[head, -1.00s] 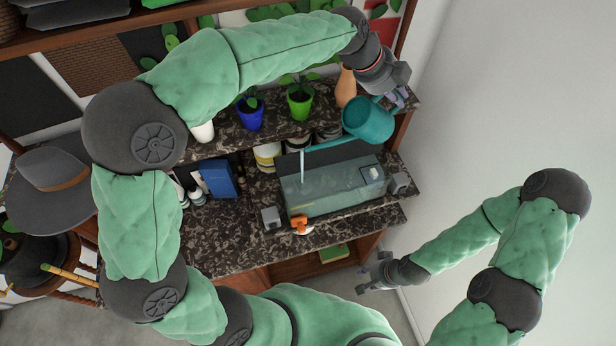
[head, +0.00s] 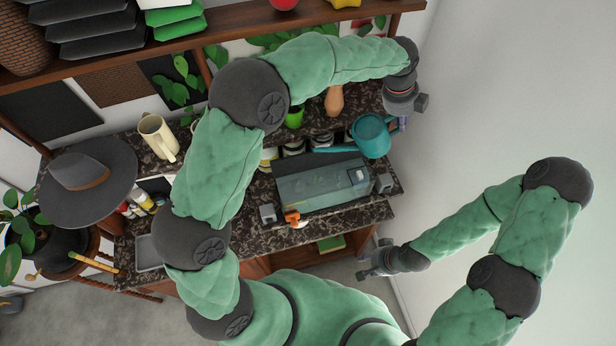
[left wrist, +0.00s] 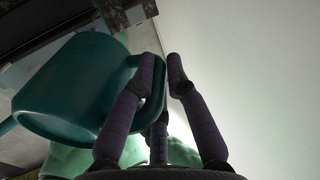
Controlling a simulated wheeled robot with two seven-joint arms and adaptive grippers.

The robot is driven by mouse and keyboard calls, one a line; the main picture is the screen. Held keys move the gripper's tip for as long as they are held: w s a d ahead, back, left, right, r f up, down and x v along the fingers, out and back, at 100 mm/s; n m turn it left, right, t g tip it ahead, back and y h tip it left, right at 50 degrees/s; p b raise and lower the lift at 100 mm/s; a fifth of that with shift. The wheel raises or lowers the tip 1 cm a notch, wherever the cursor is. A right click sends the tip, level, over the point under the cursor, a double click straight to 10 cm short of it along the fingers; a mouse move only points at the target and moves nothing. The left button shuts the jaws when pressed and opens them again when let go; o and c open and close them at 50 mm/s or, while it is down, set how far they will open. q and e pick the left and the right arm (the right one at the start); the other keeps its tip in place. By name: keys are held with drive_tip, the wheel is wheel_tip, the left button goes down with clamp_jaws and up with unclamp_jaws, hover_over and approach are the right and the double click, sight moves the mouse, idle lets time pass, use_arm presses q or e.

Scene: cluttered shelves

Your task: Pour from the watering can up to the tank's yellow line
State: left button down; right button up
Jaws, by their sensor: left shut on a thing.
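The teal watering can (head: 371,137) is behind the right end of the tank, its spout pointing left over the tank's back edge. No water stream shows from it. My left gripper (head: 403,122) is at its right side. In the left wrist view, the fingers (left wrist: 160,68) close around the handle of the can (left wrist: 72,88). The clear tank (head: 322,190) stands on the dark stone counter and holds bluish-grey water. I cannot make out its yellow line or the exact water level. My right gripper (head: 370,265) hangs empty in front of the counter; its fingers are too small to judge.
Grey blocks (head: 268,213) (head: 384,183) flank the tank, and an orange item (head: 292,218) is at its front. A terracotta vase (head: 334,101) and green pot (head: 295,117) stand behind. A cream pitcher (head: 158,138) and grey hat (head: 88,182) are left. Right is free space beside the wall.

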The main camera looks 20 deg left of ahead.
use_arm(q)
drive_tip(key=shift+s+a, duration=0.1)
drive_tip(key=shift+a, duration=0.1)
drive_tip(key=shift+s, duration=0.2)
drive_tip(key=shift+d+f, duration=0.1)
drive_tip(key=shift+d, duration=0.15)
drive_tip(key=shift+w+d+f+g+y, duration=0.3)
drive_tip(key=shift+w+d+f+y, duration=0.1)
drive_tip(key=shift+d+y, duration=0.15)
drive_tip(key=shift+w+f, duration=0.25)
drive_tip(key=shift+w+d+f+g+y, duration=0.15)
drive_tip(key=shift+f+g+y, duration=0.25)
drive_tip(key=shift+f, duration=0.1)
drive_tip(key=shift+w+d+f+g+y, duration=0.15)
drive_tip(key=shift+d+f+g+y, duration=0.1)
drive_tip(key=shift+f+y, duration=0.2)
drive_tip(key=shift+w+d+f+g+y, duration=0.1)
drive_tip(key=shift+w+f+g+y, duration=0.05)
drive_tip(key=shift+f+g+y, duration=0.3)
use_arm(e)
drive_tip(key=shift+a+f, duration=0.1)
drive_tip(key=shift+a, duration=0.1)
use_arm(q)
drive_tip(key=shift+f, duration=0.15)
